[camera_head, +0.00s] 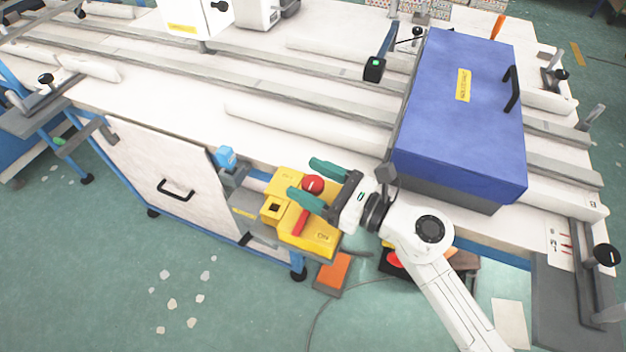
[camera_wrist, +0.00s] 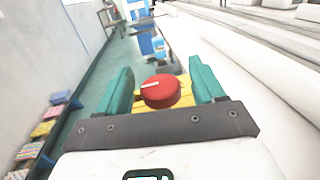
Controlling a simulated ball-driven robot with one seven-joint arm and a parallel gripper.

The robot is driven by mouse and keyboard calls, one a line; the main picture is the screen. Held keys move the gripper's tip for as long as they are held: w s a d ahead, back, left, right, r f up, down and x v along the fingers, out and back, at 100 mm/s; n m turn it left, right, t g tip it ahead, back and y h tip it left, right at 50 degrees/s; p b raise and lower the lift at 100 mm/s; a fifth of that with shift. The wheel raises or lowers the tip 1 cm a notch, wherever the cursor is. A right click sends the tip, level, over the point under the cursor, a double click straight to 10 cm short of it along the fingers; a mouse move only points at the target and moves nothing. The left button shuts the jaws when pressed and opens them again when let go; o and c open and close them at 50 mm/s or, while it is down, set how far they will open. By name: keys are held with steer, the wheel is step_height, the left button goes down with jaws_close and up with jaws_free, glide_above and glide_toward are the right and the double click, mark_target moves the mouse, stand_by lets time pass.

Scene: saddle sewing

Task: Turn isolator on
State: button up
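The yellow isolator box (camera_head: 322,243) is mounted at the workbench's front edge, with "ON" lettering on its lower part. A round red knob (camera_head: 313,184) is at its far end, and a red bar (camera_head: 299,223) lies nearer the front. My gripper (camera_head: 318,184) is open, its green fingers on either side of the red knob. In the wrist view, the red knob (camera_wrist: 160,92) with a pale line on top sits between the fingers, with a gap at each side. Most of the box is hidden there.
A blue machine cover (camera_head: 465,120) stands on the bench right of my gripper. A small blue box (camera_head: 226,157) is left of the isolator. An orange pedal (camera_head: 333,272) lies on the floor below. White rollers (camera_head: 290,125) run along the bench behind.

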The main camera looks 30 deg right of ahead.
steer(key=shift+s+d+f, duration=0.2)
steer(key=shift+s+f, duration=0.05)
steer(key=shift+s, duration=0.15)
steer(key=b+v, duration=0.3)
steer(key=v, duration=0.7)
steer(key=shift+r, duration=0.15)
